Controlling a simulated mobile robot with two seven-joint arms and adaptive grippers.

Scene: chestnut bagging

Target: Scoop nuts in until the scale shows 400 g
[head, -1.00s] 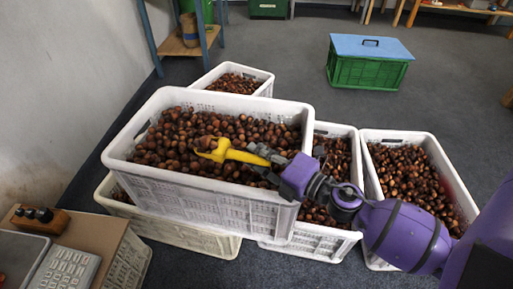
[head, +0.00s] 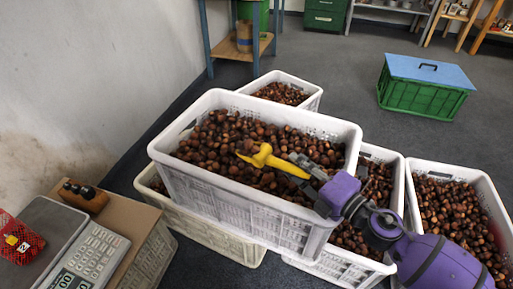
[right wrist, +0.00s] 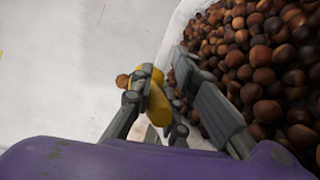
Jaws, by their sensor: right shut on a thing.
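My right gripper (head: 305,168) is shut on the handle of a yellow scoop (head: 262,157). The scoop is over the nuts (head: 215,137) in the upper white crate (head: 250,205); its bowl contents are unclear. In the right wrist view, the gripper (right wrist: 163,92) holds the yellow scoop (right wrist: 157,80), and one brown nut (right wrist: 122,81) shows beside it. A red bag (head: 18,241) with a yellow label is on the scale's plate. My left gripper is out of view.
More white crates of nuts stand below, behind and right of the upper crate, including one at the far right (head: 460,215). A wooden block with dark knobs (head: 84,195) is behind the scale. A green crate with a blue lid (head: 425,85) stands on open floor.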

